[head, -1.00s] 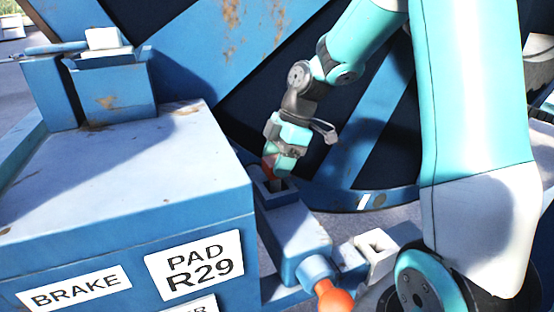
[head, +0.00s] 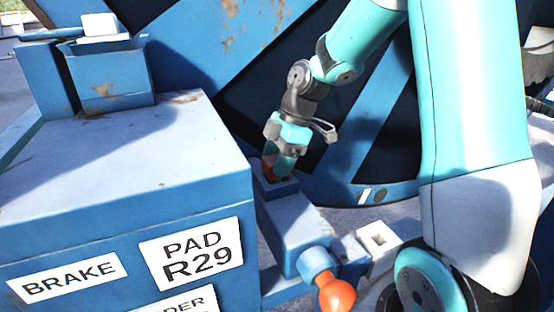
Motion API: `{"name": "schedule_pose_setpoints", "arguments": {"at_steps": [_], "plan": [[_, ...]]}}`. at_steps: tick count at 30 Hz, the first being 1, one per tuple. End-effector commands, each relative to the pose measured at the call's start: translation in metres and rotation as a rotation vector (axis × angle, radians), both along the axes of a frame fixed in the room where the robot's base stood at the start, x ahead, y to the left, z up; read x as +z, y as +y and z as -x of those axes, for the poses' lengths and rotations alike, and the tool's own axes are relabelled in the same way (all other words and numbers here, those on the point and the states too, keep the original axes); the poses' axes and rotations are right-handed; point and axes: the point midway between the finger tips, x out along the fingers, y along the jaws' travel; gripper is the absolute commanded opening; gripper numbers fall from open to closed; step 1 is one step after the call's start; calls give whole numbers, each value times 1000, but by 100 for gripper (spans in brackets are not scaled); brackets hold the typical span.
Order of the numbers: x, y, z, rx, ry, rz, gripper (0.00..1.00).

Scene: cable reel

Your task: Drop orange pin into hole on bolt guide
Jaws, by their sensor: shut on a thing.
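My gripper (head: 283,168) is shut on the orange pin (head: 268,162), just above the far end of the blue bolt guide (head: 296,228). The pin shows as a small orange patch at the left of the teal fingers. The guide's raised square socket (head: 286,188) is directly under the fingertips. The fingers cover most of its opening, and I cannot tell whether the pin's lower end is inside the hole.
A bolt with a round orange knob (head: 337,295) sticks out of the guide's near end. The large blue box (head: 110,170) with labels stands close on the left. The big blue reel (head: 200,50) rises behind.

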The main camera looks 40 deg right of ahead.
Motion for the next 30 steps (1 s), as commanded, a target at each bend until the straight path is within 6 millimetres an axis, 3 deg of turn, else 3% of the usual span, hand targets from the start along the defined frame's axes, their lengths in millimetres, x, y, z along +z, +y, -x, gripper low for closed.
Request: {"name": "schedule_pose_setpoints", "arguments": {"at_steps": [30], "plan": [[-11,0,0,1,-1,0,14]]}}
